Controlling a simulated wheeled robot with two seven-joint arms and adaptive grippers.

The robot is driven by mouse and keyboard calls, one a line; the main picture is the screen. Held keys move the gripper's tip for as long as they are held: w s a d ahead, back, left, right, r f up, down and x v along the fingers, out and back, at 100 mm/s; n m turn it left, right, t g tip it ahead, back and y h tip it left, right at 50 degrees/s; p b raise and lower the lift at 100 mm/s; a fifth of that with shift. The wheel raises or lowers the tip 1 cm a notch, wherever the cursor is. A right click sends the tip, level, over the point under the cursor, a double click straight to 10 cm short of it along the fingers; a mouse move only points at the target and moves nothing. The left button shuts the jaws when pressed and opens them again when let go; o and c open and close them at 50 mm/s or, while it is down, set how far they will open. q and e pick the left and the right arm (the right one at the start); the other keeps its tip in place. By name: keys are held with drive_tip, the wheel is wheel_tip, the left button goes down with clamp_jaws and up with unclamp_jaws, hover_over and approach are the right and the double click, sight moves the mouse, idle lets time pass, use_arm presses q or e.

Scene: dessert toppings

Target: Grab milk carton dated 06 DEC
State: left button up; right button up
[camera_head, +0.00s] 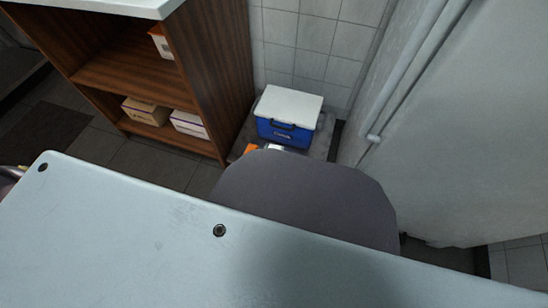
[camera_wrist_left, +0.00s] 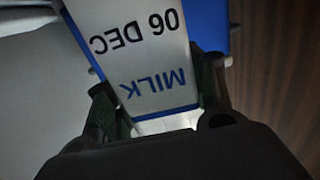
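The milk carton (camera_wrist_left: 150,65) fills the middle of the left wrist view. It is white with blue trim and carries the words MILK and 06 DEC, upside down in the picture. My left gripper (camera_wrist_left: 158,98) has one finger on each side of it, and both fingers appear to press on its sides. The carton's far end is cut off by the frame edge. In the head view I cannot make out the carton or the left gripper clearly. My right gripper is not in view.
A blue cooler (camera_head: 286,132) with a white lid stands by the tiled wall. Small orange and white parts show before it, mostly hidden. A wooden shelf unit (camera_head: 215,75) with several boxes stands left of it; a large pale cabinet (camera_head: 455,130) stands to the right.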

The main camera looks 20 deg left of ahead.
use_arm(q)
clamp_jaws()
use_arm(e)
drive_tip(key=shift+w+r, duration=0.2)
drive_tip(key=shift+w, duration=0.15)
use_arm(q)
drive_tip(key=shift+r, duration=0.15)
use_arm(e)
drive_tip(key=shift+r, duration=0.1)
use_arm(q)
drive_tip(key=shift+r+p, duration=1)
drive_tip(key=shift+r, duration=0.25)
wheel_tip(320, 180, up, 4)
drive_tip(key=p, duration=0.2)
drive_tip(key=shift+f+p, duration=0.1)
drive_tip(key=shift+p, duration=0.25)
drive_tip(key=shift+r+p, duration=0.9)
drive_tip(key=shift+r, duration=0.8)
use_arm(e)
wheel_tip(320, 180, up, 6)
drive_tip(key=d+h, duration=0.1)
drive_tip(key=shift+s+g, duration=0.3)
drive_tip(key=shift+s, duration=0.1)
